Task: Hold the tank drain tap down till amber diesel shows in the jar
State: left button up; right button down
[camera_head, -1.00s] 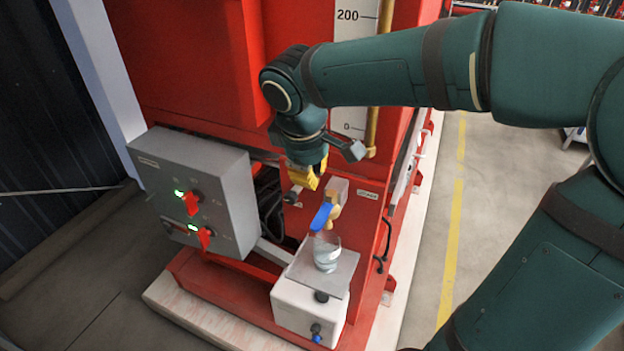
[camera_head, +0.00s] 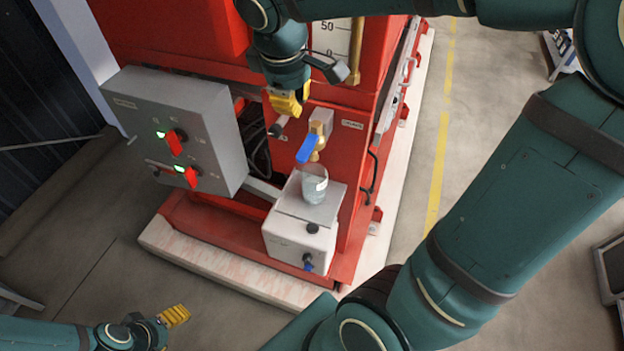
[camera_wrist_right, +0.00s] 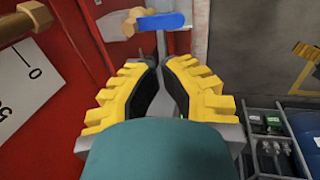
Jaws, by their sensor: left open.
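The drain tap has a brass body (camera_head: 320,130) and a blue lever (camera_head: 309,148) slanting down to the left; the lever also shows at the top of the right wrist view (camera_wrist_right: 162,21). A clear jar (camera_head: 314,186) stands upright below the tap; its contents look pale grey, with no amber visible. My right gripper (camera_head: 285,102) is above and left of the lever, apart from it. My left gripper (camera_head: 174,316) is open and empty, low at the left, far from the tap.
The jar stands on a grey plate (camera_head: 330,210) over a white box (camera_head: 285,243). A grey control box (camera_head: 205,120) with red switches and green lights stands left of the tap. The red frame (camera_head: 200,220) surrounds these.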

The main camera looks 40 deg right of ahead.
aim_at(300, 151)
jog(key=d+y, duration=0.1)
jog(key=w+g+y, duration=0.1)
jog(key=shift+w+d+r+y, duration=0.1)
jog(key=shift+d+r+y, duration=0.2)
jog(key=shift+d+r, duration=0.1)
notch_tip(300, 151, down, 14)
jog(key=shift+f+b, duration=0.1)
jog(key=shift+b, duration=1)
